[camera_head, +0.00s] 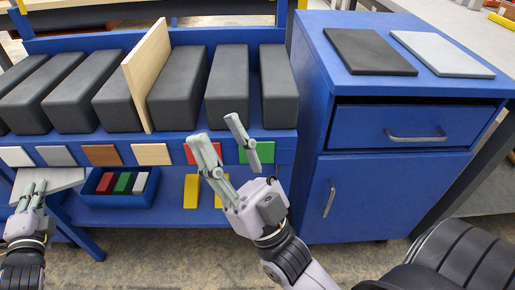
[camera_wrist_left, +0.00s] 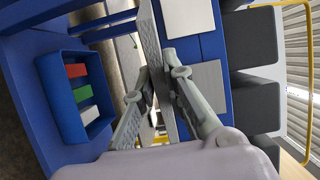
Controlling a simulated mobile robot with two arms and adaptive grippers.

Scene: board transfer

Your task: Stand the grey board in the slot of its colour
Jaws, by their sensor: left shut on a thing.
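My left gripper (camera_head: 34,190) is shut on a light grey board (camera_head: 60,179), low at the left in front of the rack. In the left wrist view the board (camera_wrist_left: 165,55) shows nearly edge-on between the fingers (camera_wrist_left: 160,78). The rack has dark blocks with slots between them and coloured labels along its front. The grey label (camera_head: 56,155) is second from the left, beside the white label (camera_head: 16,156). The held board is below these labels, outside the slots. My right gripper (camera_head: 217,130) is open and empty in front of the red and green labels.
A pale wooden board (camera_head: 148,70) stands upright above the tan label (camera_head: 151,153). A blue bin (camera_head: 112,199) with red, green and white pieces sits below. A blue cabinet (camera_head: 390,190) at the right carries a black panel (camera_head: 368,51) and a light grey panel (camera_head: 441,54).

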